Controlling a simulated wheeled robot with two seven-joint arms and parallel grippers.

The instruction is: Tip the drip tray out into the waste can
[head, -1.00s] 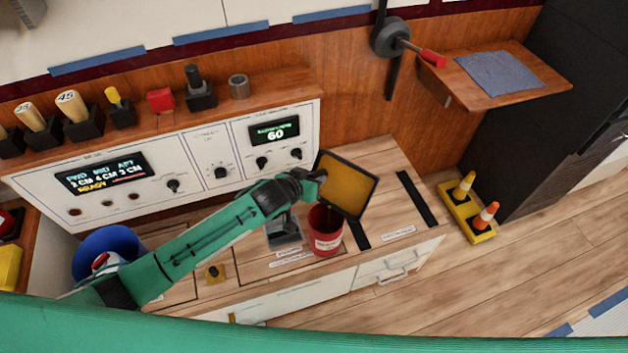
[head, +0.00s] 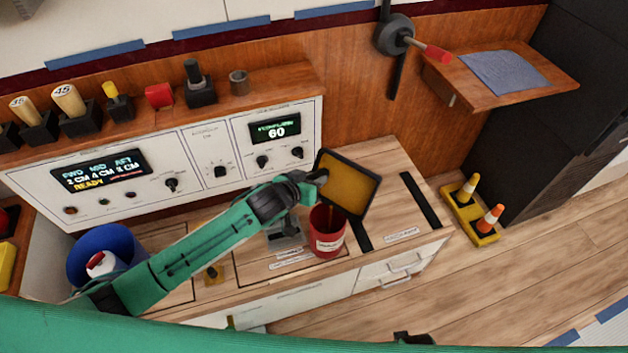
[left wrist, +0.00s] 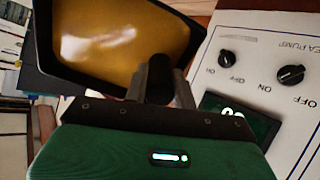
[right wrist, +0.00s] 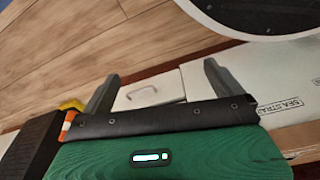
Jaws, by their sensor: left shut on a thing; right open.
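The drip tray (head: 347,184) is a dark-rimmed square tray with an amber inside. My left gripper (head: 318,177) is shut on its edge and holds it steeply tilted. The red waste can (head: 328,236) stands upright on the counter, just below the tray's lower edge. A thin amber-brown streak shows at the can's mouth, under the tray. The can's inside is mostly hidden. My right gripper (right wrist: 158,88) is open and empty, in front of a white drawer front.
A blue bin (head: 103,245) with a white and red thing in it stands at the counter's left. The control panel (head: 215,150) rises behind. A wooden shelf (head: 545,80) with a grey cloth (head: 500,73) juts out at right.

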